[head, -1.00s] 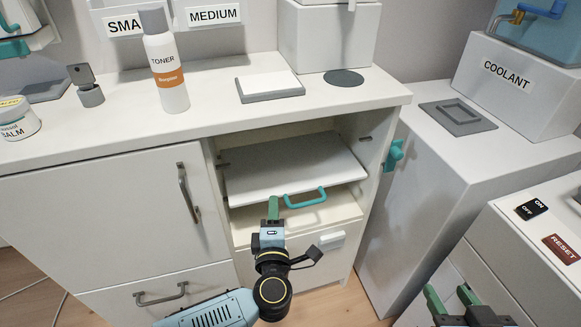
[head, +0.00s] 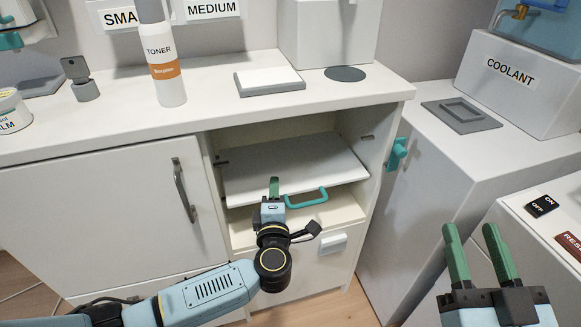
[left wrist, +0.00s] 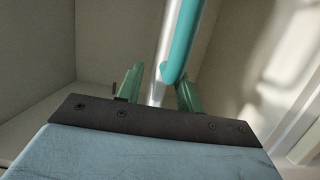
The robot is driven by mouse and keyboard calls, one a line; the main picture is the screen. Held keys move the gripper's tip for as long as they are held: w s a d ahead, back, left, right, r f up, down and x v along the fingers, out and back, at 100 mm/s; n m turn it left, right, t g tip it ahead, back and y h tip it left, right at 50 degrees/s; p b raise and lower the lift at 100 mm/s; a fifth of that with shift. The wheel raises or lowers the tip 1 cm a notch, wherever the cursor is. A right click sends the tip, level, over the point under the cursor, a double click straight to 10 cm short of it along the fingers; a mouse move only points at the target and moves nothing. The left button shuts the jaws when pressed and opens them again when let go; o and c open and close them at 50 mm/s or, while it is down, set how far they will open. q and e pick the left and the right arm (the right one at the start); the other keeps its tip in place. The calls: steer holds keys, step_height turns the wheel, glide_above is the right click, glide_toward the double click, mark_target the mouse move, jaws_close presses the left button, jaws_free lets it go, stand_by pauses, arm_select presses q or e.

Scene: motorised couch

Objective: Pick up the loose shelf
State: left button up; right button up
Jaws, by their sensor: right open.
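The loose shelf (head: 290,168) is a white board with a teal handle (head: 306,199) on its front edge. It sits tilted inside the open cabinet bay. My left gripper (head: 274,187) is at the shelf's front edge, just left of the handle. In the left wrist view the left gripper's green fingers (left wrist: 160,90) are apart, with the shelf's thin edge (left wrist: 155,92) between them and the teal handle (left wrist: 182,40) rising beside it. Whether a finger touches the shelf cannot be told. My right gripper (head: 471,254) is open and empty at the lower right, away from the cabinet.
The cabinet's side walls (head: 378,160) bound the bay, with a lower board (head: 300,220) under the shelf. A teal knob (head: 397,154) is on the right outer side. A toner bottle (head: 165,70) and a grey-white block (head: 269,80) stand on top. A control box (head: 530,220) is at right.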

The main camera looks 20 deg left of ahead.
arm_select(q)
steer(key=shift+w, duration=0.2)
arm_select(e)
steer(key=shift+s+r+t, duration=0.15)
steer(key=shift+r+t, duration=0.15)
steer(key=shift+r, duration=0.15)
arm_select(q)
jaws_close()
steer(key=shift+r, duration=0.15)
arm_select(e)
steer(key=shift+f, duration=0.1)
